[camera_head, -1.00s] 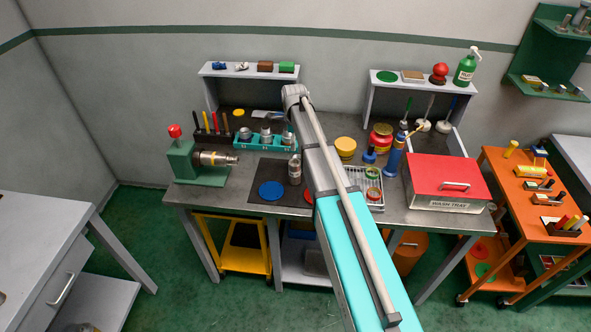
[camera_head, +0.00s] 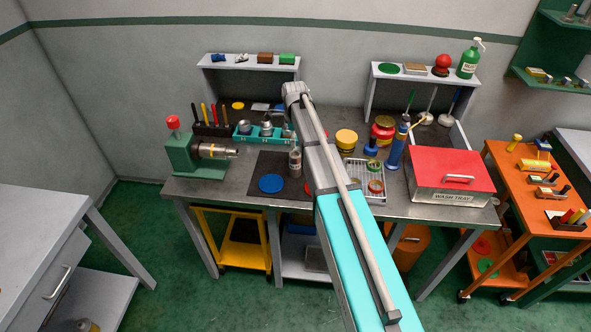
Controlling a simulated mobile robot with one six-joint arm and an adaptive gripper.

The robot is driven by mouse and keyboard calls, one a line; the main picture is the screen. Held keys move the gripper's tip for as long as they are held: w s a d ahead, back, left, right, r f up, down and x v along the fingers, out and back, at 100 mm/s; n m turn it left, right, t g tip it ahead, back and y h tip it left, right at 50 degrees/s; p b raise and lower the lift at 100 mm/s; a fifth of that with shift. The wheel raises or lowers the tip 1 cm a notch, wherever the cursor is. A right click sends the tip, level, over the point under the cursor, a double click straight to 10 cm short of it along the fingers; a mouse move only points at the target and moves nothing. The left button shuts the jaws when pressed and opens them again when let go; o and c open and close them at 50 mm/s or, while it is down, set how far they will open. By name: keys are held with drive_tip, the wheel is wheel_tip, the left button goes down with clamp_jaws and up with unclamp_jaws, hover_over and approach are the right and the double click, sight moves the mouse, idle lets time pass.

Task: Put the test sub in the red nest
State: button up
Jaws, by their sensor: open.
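A grey metal cylinder (camera_head: 295,161) stands upright on the dark mat (camera_head: 262,164); it may be the test sub, but I cannot tell for certain. A red disc (camera_head: 308,189), likely the red nest, shows only in part at the mat's right, because my arm covers the rest. A blue disc (camera_head: 271,183) lies to its left. A teal rack (camera_head: 242,138) behind the mat holds several metal pieces. My arm reaches over the middle of the bench, and my gripper is hidden behind it.
A green vise (camera_head: 181,153) with a red knob holds a metal piece at the left. A grey tray (camera_head: 365,188) with ring-shaped parts, a blue bottle (camera_head: 395,152) and the red-lidded wash tray (camera_head: 449,172) stand to the right of my arm. Low shelves line the back.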

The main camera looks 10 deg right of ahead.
sight(295, 159)
drive_tip(key=shift+f+b, duration=2.45)
drive_tip(key=shift+f, duration=0.3)
drive_tip(key=shift+f, duration=0.15)
drive_tip(key=shift+w+d+f+b, duration=0.1)
drive_tip(key=shift+f+b, duration=2.35)
drive_tip(key=shift+b, duration=0.15)
drive_tip(key=c, duration=1.3)
drive_tip(key=shift+r, duration=0.2)
